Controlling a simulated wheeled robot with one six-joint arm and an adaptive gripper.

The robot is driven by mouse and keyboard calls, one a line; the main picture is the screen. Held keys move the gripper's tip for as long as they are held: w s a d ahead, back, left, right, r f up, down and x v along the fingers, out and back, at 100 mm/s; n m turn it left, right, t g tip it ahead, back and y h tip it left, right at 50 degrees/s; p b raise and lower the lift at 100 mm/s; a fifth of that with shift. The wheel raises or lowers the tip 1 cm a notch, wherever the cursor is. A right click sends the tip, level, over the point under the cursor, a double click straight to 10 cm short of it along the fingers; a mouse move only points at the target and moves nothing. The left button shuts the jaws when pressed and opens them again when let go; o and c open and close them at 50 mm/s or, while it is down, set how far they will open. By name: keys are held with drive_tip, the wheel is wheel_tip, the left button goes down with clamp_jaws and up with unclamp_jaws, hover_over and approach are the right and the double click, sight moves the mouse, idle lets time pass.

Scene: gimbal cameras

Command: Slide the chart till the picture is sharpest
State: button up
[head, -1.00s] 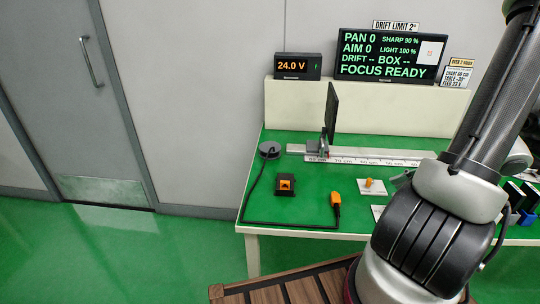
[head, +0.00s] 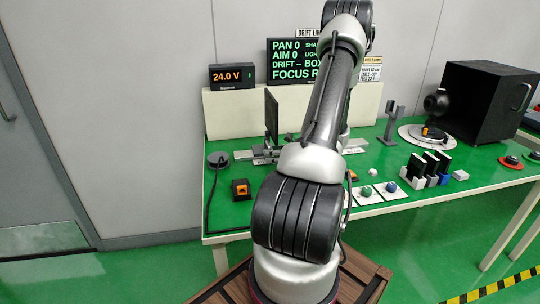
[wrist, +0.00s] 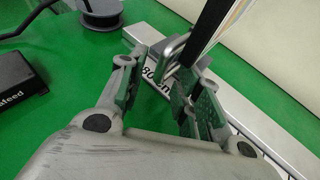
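The chart (head: 271,115) is a thin dark upright panel, seen nearly edge-on, near the left part of the bench rail (head: 243,155). In the wrist view the dark chart edge (wrist: 208,28) rises just beyond my gripper (wrist: 160,85). My gripper's two fingers are apart, with a bent metal handle (wrist: 172,52) at the chart's foot showing between and just beyond the tips. I cannot tell whether either finger touches it. The rail (wrist: 255,110) shows an 80 cm mark under the fingers.
A 24.0 V display (head: 232,76) stands at the back left. A cable spool (head: 217,159) and a black box with an orange switch (head: 240,188) lie left on the green table. A lamp (head: 436,103), a big black box (head: 485,100) and several slotted blocks stand right.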

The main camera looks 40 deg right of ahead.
drive_tip(key=shift+x, duration=0.85)
clamp_jaws()
drive_tip(key=shift+s+d, duration=0.45)
drive_tip(key=shift+d, duration=0.3)
drive_tip(key=shift+s+d, duration=0.4)
drive_tip(key=shift+d, duration=0.3)
drive_tip(key=shift+s+d, duration=0.45)
drive_tip(key=shift+d, duration=0.3)
unclamp_jaws()
drive_tip(key=shift+s, duration=0.1)
drive_tip(key=v, duration=1.2)
